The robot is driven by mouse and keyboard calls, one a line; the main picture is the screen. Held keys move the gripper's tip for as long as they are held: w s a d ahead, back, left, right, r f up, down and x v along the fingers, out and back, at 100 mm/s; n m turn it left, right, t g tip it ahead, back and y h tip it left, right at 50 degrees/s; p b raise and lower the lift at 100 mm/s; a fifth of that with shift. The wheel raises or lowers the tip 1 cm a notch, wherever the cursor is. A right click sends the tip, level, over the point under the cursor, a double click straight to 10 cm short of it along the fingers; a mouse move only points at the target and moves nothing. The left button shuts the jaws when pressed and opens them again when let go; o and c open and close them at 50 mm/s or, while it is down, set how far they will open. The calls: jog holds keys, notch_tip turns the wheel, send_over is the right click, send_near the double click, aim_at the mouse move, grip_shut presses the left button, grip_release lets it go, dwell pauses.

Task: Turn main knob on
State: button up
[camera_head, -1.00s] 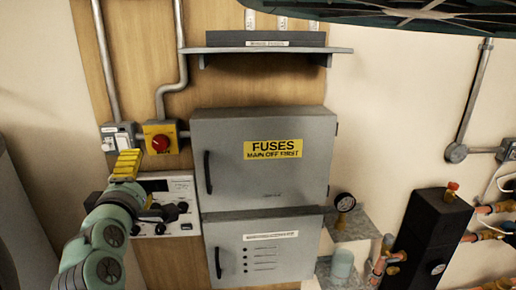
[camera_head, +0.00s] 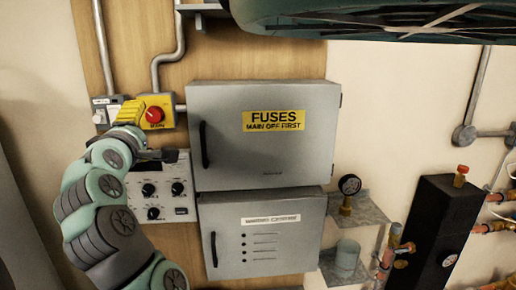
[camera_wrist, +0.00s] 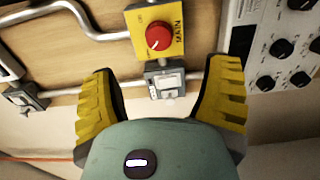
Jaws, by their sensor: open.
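The main knob (camera_head: 154,114) is a round red knob on a yellow box labelled MAIN, mounted on the wooden board left of the fuse cabinet. In the wrist view the red knob (camera_wrist: 159,37) shows upright at the top, with a pale mark on its face. My gripper (camera_head: 132,112) has yellow fingers and is just left of the yellow box in the head view. In the wrist view my gripper (camera_wrist: 172,95) is open and empty, its fingers spread wide. The knob lies ahead of the gap between them, and I see no contact.
A grey fuse cabinet (camera_head: 264,160) stands right of the knob. A panel of black dials (camera_head: 165,195) is below it. A grey switch box (camera_head: 106,112) sits to the left, and a conduit pipe (camera_head: 157,65) runs above.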

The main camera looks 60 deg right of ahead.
aim_at(153, 117)
jog(key=p+x, duration=0.1)
jog(key=x, duration=0.2)
jog(key=p+x, duration=0.2)
jog(key=x, duration=0.1)
jog(key=p+x, duration=0.2)
jog(key=x, duration=0.1)
jog(key=shift+w+a+r, duration=0.1)
jog(key=shift+a+r, duration=0.05)
jog(key=shift+r, duration=0.15)
jog(key=shift+w+d+f, duration=0.2)
jog(key=shift+w+d, duration=0.2)
jog(key=shift+w, duration=0.05)
jog(key=shift+c, duration=0.3)
jog(key=c, duration=1.2)
